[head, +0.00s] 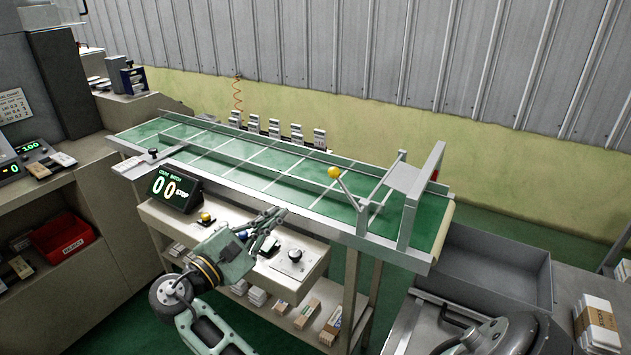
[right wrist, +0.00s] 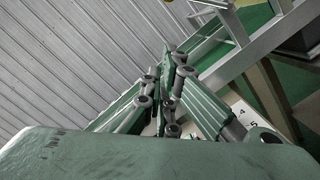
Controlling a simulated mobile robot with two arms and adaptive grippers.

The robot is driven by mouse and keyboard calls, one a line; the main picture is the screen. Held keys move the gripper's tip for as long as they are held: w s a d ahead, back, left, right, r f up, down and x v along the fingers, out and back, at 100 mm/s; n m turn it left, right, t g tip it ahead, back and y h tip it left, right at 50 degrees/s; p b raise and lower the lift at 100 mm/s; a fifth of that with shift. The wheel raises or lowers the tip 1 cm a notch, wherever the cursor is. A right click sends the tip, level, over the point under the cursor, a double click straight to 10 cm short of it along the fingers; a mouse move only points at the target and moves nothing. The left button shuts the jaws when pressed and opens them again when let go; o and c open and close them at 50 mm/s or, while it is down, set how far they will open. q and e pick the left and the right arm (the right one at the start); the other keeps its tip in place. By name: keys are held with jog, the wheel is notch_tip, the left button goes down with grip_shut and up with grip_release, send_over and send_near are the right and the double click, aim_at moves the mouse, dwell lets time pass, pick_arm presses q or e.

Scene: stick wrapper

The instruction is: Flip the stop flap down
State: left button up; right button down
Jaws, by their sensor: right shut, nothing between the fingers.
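The stop flap looks to be the flat grey plate (head: 405,179) standing out near-level in the metal frame at the right end of the green conveyor (head: 250,178). A bent metal lever with a yellow ball knob (head: 334,172) stands up at the near side of that frame, tilted left. My right gripper (head: 270,221) is shut and empty. In the head view it is over the control shelf, left of and nearer than the knob, touching neither knob nor flap. Its closed fingers also show in the right wrist view (right wrist: 172,75). My left gripper is out of view.
A counter box (head: 174,189) stands at the conveyor's front left. A shelf with a dial (head: 295,255) lies below the near rail (head: 300,214). Several small packs line the far rail. A grey bin (head: 495,270) stands right of the conveyor. Air above the belt is clear.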

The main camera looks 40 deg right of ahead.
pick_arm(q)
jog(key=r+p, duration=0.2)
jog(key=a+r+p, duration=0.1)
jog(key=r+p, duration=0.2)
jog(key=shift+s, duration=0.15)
pick_arm(e)
jog(key=d+r, duration=0.3)
jog(key=d, duration=0.7)
jog(key=shift+s+d+r, duration=0.2)
jog(key=shift+s+r, duration=0.1)
jog(key=shift+s, duration=0.15)
jog(key=shift+w, duration=0.1)
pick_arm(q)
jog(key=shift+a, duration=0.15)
pick_arm(e)
jog(key=shift+d, duration=0.1)
